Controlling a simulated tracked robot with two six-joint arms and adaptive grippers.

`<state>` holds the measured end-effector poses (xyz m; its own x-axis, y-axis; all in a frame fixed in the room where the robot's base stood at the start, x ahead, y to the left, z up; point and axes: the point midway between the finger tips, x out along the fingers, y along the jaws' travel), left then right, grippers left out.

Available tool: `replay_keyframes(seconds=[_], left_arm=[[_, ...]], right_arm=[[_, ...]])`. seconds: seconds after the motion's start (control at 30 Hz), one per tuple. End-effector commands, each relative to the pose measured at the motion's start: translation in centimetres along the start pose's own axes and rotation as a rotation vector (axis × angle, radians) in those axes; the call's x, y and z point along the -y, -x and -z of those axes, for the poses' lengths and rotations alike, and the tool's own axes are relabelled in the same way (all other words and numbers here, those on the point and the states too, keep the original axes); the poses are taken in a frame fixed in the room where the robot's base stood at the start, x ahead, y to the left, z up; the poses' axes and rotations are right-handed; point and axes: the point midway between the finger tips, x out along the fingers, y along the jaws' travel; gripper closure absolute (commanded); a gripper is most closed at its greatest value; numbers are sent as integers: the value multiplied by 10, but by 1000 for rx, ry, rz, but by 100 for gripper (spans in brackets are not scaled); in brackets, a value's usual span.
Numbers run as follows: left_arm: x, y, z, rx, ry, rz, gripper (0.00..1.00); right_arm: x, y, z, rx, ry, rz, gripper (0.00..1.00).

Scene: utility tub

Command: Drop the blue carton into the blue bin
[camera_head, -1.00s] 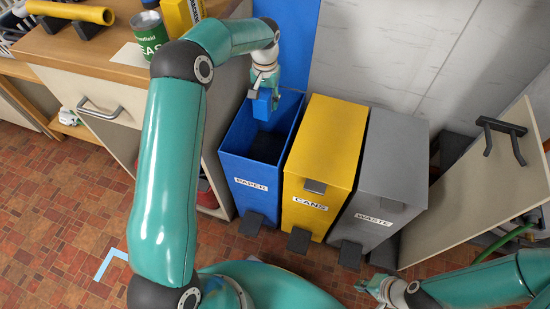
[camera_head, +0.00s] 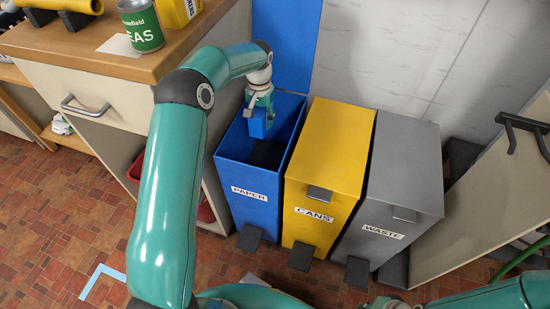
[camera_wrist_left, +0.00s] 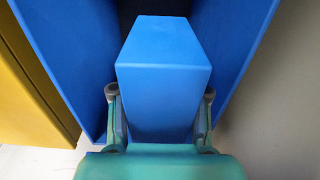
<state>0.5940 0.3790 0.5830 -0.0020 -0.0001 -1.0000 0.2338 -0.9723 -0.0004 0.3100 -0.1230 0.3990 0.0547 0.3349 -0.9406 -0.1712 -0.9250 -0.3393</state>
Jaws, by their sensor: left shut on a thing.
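The blue carton (camera_head: 259,124) is held in my left gripper (camera_head: 260,108), which points down over the open blue bin. The left wrist view shows the carton (camera_wrist_left: 162,85) between the two fingers of my left gripper (camera_wrist_left: 160,120), with blue bin walls on both sides. The blue bin (camera_head: 249,176) is labelled PAPER and its lid stands raised behind it. The carton is at the bin's mouth; its exact depth is hard to tell. My right gripper (camera_head: 385,304) is at the bottom edge of the head view, partly cut off.
A closed yellow CANS bin (camera_head: 328,150) and a closed grey WASTE bin (camera_head: 398,190) stand to the right of the blue bin. A wooden counter (camera_head: 100,60) with a green can (camera_head: 141,25) is at the left. A leaning board (camera_head: 500,190) is at the right.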

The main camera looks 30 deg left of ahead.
Motion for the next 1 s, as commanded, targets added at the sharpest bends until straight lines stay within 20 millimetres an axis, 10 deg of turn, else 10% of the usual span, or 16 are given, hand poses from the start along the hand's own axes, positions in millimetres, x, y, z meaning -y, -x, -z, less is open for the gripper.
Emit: replay_keyframes(seconds=[0.23,0.27,0.43,1.0], left_arm=[[0,-1,0,0,0,0,83],[0,-1,0,0,0,0,53],[-1,-1,0,0,-1,0,25],[-1,23,2,-4,-1,0,25]], right_arm=[[0,0,0,0,0,0,100],[0,0,0,0,0,0,100],[0,0,0,0,0,0,100],[0,0,0,0,0,0,100]])
